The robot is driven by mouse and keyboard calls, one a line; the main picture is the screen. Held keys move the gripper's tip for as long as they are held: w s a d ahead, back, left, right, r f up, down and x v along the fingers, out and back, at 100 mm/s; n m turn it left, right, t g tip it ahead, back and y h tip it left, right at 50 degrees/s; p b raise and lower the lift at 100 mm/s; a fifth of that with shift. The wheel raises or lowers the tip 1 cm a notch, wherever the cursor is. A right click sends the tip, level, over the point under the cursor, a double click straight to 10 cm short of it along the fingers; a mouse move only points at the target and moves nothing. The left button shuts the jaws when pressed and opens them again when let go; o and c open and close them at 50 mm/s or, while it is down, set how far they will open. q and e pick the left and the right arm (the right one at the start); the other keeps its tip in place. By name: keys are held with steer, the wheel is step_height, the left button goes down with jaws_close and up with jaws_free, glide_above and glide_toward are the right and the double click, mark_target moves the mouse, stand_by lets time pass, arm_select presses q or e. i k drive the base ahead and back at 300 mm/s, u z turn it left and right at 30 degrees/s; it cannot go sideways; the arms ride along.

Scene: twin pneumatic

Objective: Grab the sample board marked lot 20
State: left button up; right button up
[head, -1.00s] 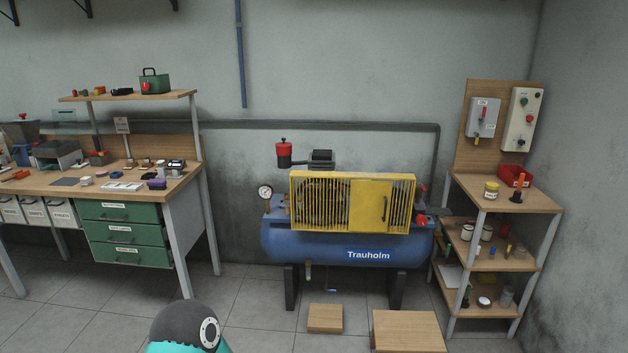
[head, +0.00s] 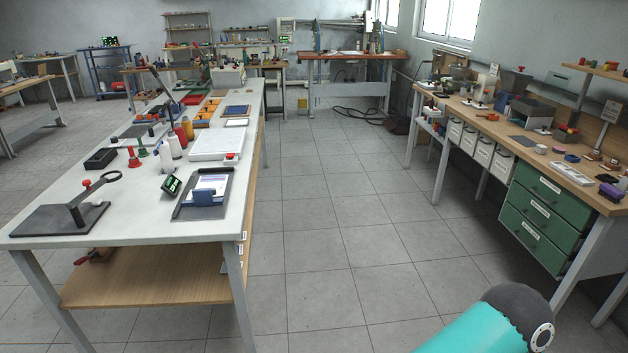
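I cannot pick out a board with a readable "lot 20" mark. On the near end of the long white table (head: 130,218) lies a dark grey tray or board (head: 212,213) with a white sheet and a blue block on it. A flat white tray (head: 216,143) lies behind it, and farther back is a small blue panel with a light frame (head: 237,110). Any writing on these is too small to read. Neither gripper shows in the head view; only a teal and black link of my own arm is at the bottom right.
The near table also holds a black stand with a ring (head: 75,205), bottles and a small green display (head: 171,184). A wooden bench with green drawers (head: 548,205) stands on the right. Tiled floor (head: 340,200) is clear between them, up to a wooden bench at the back.

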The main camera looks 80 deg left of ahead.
mark_target(217, 183)
steer(key=z, duration=1.3)
steer(key=i, duration=0.1)
steer(key=u, duration=2.3)
steer(key=i, duration=0.2)
steer(key=u, duration=1.6)
steer(key=i, duration=0.15)
steer(key=u, duration=1.45)
steer(key=k, duration=0.35)
steer(key=u, duration=0.45)
steer(key=i, duration=1.4)
steer(key=z, duration=0.5)
